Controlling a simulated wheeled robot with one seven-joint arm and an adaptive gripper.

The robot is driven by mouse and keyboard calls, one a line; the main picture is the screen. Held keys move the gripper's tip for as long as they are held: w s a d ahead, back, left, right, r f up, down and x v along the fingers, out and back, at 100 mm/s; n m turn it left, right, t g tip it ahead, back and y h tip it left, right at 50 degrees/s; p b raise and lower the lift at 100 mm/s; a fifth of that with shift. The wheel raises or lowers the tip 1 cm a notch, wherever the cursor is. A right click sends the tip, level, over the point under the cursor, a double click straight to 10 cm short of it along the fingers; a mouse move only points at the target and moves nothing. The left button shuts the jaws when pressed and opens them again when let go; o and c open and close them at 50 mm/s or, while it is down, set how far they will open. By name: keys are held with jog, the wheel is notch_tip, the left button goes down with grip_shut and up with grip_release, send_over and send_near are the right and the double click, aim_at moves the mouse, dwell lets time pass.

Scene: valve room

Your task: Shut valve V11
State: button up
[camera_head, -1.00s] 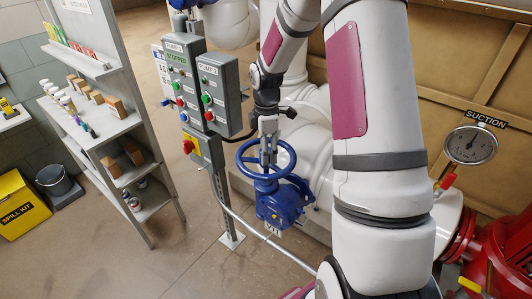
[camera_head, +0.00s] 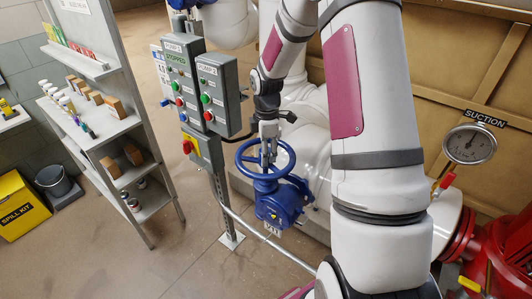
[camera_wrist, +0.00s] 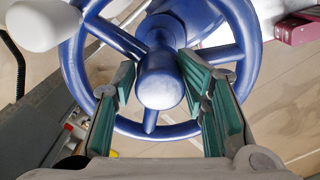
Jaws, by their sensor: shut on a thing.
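Valve V11 is a blue valve (camera_head: 276,203) with a round blue handwheel (camera_head: 286,178) on top and a white tag (camera_head: 271,229) below, reading V11 faintly. My gripper (camera_head: 267,160) reaches down into the wheel from above. In the wrist view, the handwheel (camera_wrist: 247,45) fills the upper middle, with spokes running to a rounded central hub (camera_wrist: 160,80). My gripper's teal-padded fingers (camera_wrist: 160,78) stand on either side of the hub, among the spokes, shut on it. The exact pad contact is partly hidden.
Pump control boxes (camera_head: 220,92) stand on a post just left of the valve. A shelf unit (camera_head: 110,130) and a yellow spill kit box (camera_head: 20,207) are further left. White pipes (camera_head: 312,150) run behind. A suction gauge (camera_head: 470,145) and red equipment are at right.

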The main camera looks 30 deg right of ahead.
jog(key=shift+a+f, duration=0.15)
jog(key=shift+a, duration=0.1)
